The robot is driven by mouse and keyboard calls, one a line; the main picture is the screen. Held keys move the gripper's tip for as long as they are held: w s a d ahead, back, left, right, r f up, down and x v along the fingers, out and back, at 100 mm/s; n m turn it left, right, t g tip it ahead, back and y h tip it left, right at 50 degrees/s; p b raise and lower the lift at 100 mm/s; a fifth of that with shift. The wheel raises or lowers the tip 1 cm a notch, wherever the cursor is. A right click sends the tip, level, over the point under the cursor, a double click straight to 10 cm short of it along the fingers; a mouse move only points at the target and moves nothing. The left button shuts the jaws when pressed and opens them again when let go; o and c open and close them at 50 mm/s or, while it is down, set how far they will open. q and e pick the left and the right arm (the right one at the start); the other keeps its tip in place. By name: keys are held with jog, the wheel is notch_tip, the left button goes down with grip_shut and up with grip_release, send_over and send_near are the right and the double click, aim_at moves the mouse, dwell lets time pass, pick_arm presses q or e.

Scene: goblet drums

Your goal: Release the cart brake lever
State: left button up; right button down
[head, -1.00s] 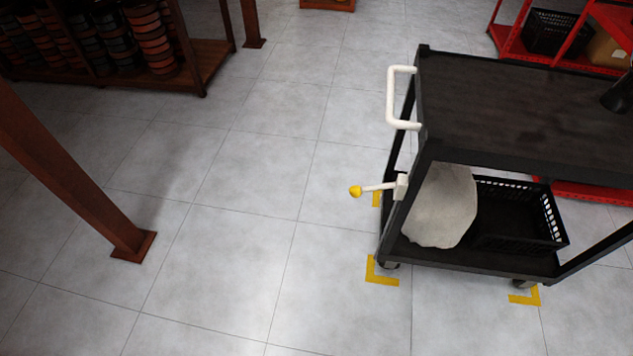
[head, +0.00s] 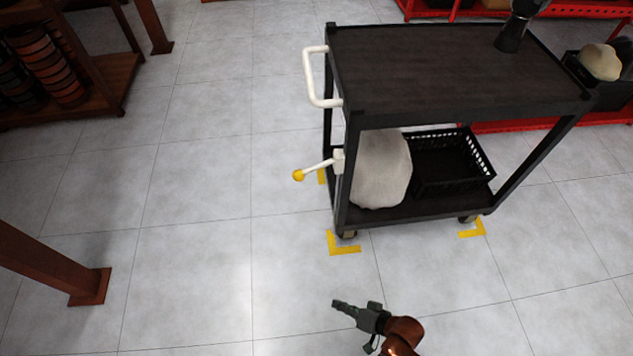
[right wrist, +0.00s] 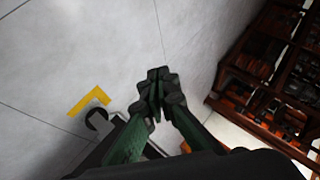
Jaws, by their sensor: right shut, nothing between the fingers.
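The black cart (head: 450,100) stands in the upper middle of the head view, with a white push handle (head: 311,80) on its left end. Below the handle, the brake lever (head: 317,167) sticks out to the left from a white mount on the cart post, tilted slightly down to a yellow knob (head: 298,175). My right gripper (head: 338,304) is low in the head view, in front of the cart and apart from the lever. Its fingers are shut and empty, as the right wrist view (right wrist: 158,82) also shows. My left gripper is not in view.
A pale sack (head: 381,170) and a black basket (head: 450,165) sit on the lower shelf. A dark goblet drum (head: 513,28) stands on top. Yellow floor marks (head: 343,246) lie by the wheels. A brown post (head: 60,262) stands at left. The floor left of the cart is clear.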

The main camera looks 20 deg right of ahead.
aim_at(314, 168)
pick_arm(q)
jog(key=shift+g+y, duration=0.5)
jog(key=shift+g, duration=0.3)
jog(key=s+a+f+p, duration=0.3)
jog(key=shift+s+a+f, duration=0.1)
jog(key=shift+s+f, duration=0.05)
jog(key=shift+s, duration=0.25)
pick_arm(e)
jog(key=w+d+r+m+t, duration=0.4)
jog(key=w+d+r+m, duration=0.1)
jog(key=w+r, duration=0.5)
jog(key=w+d+r+m+t+y, duration=0.1)
jog(key=w+d+r+m+t, duration=0.4)
jog(key=w+r, duration=0.5)
jog(key=w+d, duration=0.2)
jog(key=w, duration=0.2)
jog(key=shift+d+m, duration=0.4)
jog(key=shift+w, duration=0.1)
pick_arm(q)
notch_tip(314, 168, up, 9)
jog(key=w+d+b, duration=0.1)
jog(key=b, duration=0.1)
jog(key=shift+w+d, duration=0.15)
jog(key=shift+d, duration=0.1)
pick_arm(e)
jog(key=w+a+r, duration=0.2)
jog(key=w+a, duration=0.5)
jog(key=w, duration=0.3)
jog(key=shift+w+a, duration=0.15)
jog(key=shift+w, duration=0.25)
